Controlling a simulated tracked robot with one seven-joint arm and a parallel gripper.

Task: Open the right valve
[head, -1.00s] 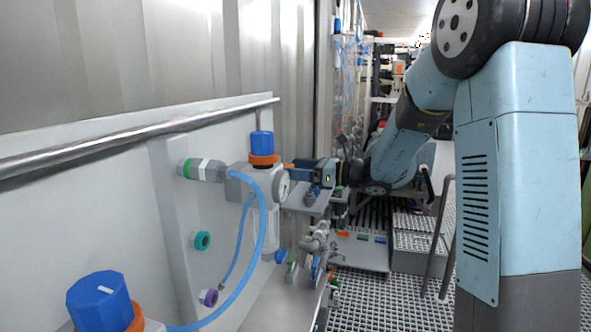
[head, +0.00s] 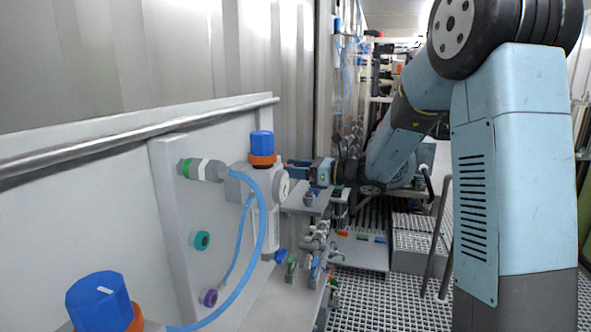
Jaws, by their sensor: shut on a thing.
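The right valve's blue knob (head: 262,143) stands upright on an orange collar, on a grey valve body by the panel in the head view. My gripper (head: 289,165) reaches in from the right, level with the collar and just above the round pale face of the valve body. Its jaws are shut at the valve; the exact part between the fingertips is too small and partly hidden to make out. Another blue knob (head: 98,302) with an orange collar is at the lower left, far from my gripper.
A blue hose (head: 262,235) curves down from the grey fitting beside the right valve. A metal rail (head: 140,135) runs along the panel's top. Teal and purple ports sit below. Small fittings (head: 315,250) crowd the area under my gripper. Grated floor lies to the right.

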